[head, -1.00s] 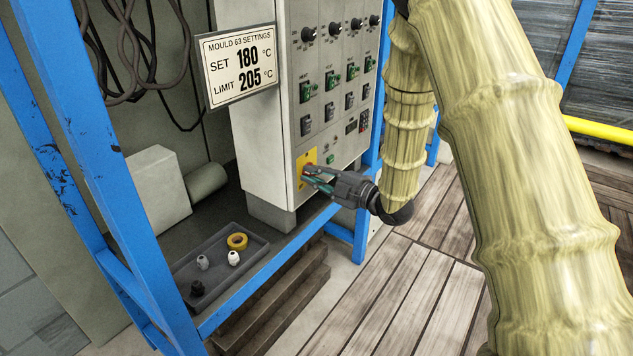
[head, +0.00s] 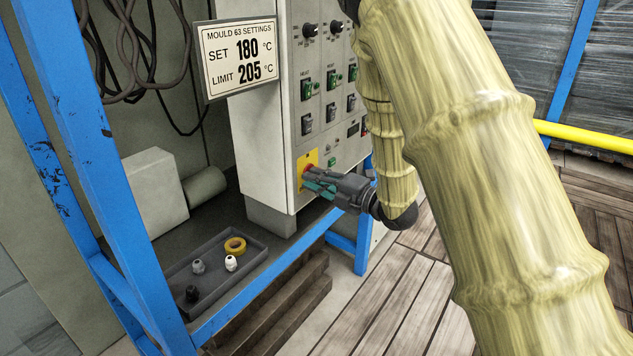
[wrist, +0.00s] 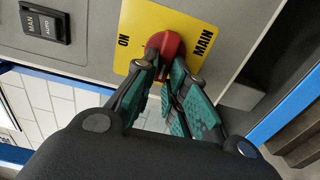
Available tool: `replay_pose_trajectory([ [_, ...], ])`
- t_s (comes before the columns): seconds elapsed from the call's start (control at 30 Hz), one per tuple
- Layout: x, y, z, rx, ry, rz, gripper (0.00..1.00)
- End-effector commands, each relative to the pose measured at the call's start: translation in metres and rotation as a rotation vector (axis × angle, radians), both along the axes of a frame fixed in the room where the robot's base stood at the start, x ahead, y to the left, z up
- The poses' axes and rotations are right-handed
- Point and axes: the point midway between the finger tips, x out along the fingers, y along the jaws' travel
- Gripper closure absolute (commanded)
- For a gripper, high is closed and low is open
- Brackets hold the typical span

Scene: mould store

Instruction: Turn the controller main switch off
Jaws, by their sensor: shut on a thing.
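The controller (head: 265,130) is a light grey cabinet on the blue-framed rack. Its main switch (wrist: 166,44) is a red rotary handle on a yellow plate (wrist: 201,22) low on the front panel. The plate reads ON and MAIN in the wrist view; any OFF mark is hidden. In the head view the yellow plate (head: 300,161) shows at the panel's lower left corner, partly behind my fingers. My gripper (head: 314,184) reaches in from the right. In the wrist view my gripper (wrist: 171,65) is shut on the red handle, with a finger on each side.
A MAN/AUTO rocker (wrist: 45,23) sits beside the plate. Rows of knobs and green switches (head: 306,89) are above. A settings sign (head: 238,60) juts from the cabinet's left. A grey tray (head: 217,279) holds small fittings and yellow tape. Blue posts (head: 115,180) stand at left.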

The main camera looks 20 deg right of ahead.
Motion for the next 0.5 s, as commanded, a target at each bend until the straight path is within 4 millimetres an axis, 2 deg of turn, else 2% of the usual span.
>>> replay_pose_trajectory([
  [0.27, 0.0003, -0.0008, 0.0002, -0.002, -0.001, -0.001, 1.0],
  [0.3, 0.0003, -0.0008, 0.0002, -0.001, -0.001, -0.001, 0.81],
  [0.4, 0.0002, -0.0006, 0.0002, -0.001, -0.001, -0.001, 0.65],
  [0.5, 0.0002, -0.0004, 0.0, -0.001, -0.001, -0.001, 0.65],
])
